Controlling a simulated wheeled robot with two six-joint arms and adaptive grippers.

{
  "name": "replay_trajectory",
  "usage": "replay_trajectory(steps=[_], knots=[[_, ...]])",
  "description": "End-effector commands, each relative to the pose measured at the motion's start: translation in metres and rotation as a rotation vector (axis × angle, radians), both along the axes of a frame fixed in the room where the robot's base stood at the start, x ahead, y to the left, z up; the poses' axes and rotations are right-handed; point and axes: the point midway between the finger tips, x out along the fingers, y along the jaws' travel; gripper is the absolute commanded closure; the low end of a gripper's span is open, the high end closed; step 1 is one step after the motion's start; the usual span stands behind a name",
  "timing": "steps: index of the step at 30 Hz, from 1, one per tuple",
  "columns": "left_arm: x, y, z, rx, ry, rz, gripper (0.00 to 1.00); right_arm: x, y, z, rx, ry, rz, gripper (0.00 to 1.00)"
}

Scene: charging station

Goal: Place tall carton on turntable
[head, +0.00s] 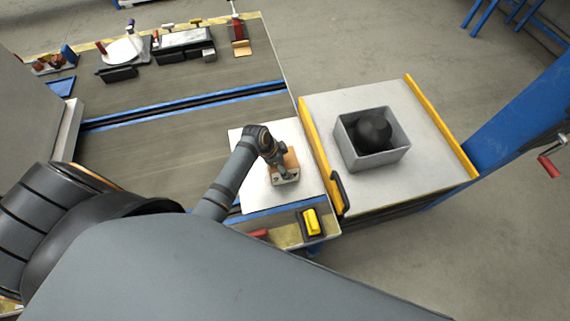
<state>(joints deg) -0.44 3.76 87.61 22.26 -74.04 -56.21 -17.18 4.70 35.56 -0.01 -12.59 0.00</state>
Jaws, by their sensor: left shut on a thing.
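My left gripper (286,178) is over a white square plate (258,194) at the right end of the bench. It is shut on a brown carton (292,158), seen from above and partly covered by the gripper. The carton's height and whether it touches the plate cannot be told. A round white disc (121,51), which looks like the turntable, is at the far left of the bench, well away from the gripper. My right gripper is not in view.
Right of the bench, a table (425,170) with yellow side rails bears a grey open box (393,160) holding a black round object (372,128). A yellow switch (312,221) sits at the bench's near edge. A blue-edged track (190,106) crosses the bench, mostly clear.

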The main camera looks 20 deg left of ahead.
Motion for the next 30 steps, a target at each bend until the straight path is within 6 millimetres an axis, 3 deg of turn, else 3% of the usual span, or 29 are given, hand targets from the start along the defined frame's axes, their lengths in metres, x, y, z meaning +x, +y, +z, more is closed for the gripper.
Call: replay_trajectory(steps=[10,11,14,25,30], knots=[[0.001,0.000,-0.004,0.000,-0.003,0.001,0.62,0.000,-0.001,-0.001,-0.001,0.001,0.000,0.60],[0.001,0.000,-0.005,0.000,-0.001,0.000,0.14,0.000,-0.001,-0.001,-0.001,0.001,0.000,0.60],[0.001,0.000,-0.004,0.000,-0.001,0.000,0.01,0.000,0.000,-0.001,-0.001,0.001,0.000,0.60],[0.001,0.000,-0.002,0.000,-0.001,0.000,0.00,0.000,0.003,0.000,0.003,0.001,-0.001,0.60],[-0.004,0.008,0.021,0.002,-0.004,0.001,0.00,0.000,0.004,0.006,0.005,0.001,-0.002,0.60]])
